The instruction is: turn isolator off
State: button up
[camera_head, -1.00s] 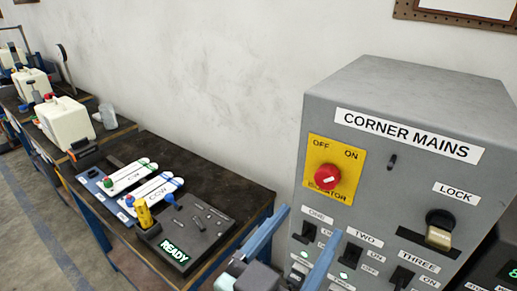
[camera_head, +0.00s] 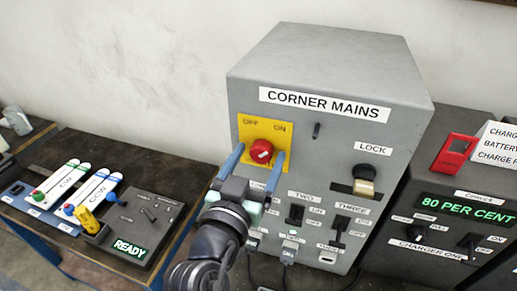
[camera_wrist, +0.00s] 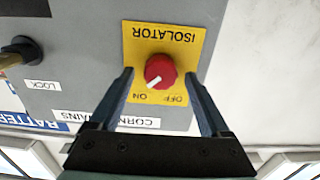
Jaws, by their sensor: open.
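The isolator is a round red knob (camera_head: 261,151) on a yellow plate (camera_head: 248,130) marked OFF and ON, on the front of the grey Corner Mains box (camera_head: 330,50). Its white mark points toward ON. My gripper (camera_head: 259,154) is open, with one blue finger on each side of the knob. In the wrist view, the knob (camera_wrist: 160,71) sits between the fingertips of my gripper (camera_wrist: 159,76), with visible gaps on both sides. I cannot tell how far the fingertips are from the plate. My fingers hide the lower part of the plate in the head view.
A lock with a brass padlock-like piece (camera_head: 364,186) is right of the isolator. Small switches (camera_head: 296,213) sit below it. A charger unit (camera_head: 465,215) stands at the right. A dark bench (camera_head: 140,178) with a READY controller (camera_head: 140,225) is at the left.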

jog(key=shift+w, duration=0.35)
jog(key=shift+d, duration=0.1)
grip_shut()
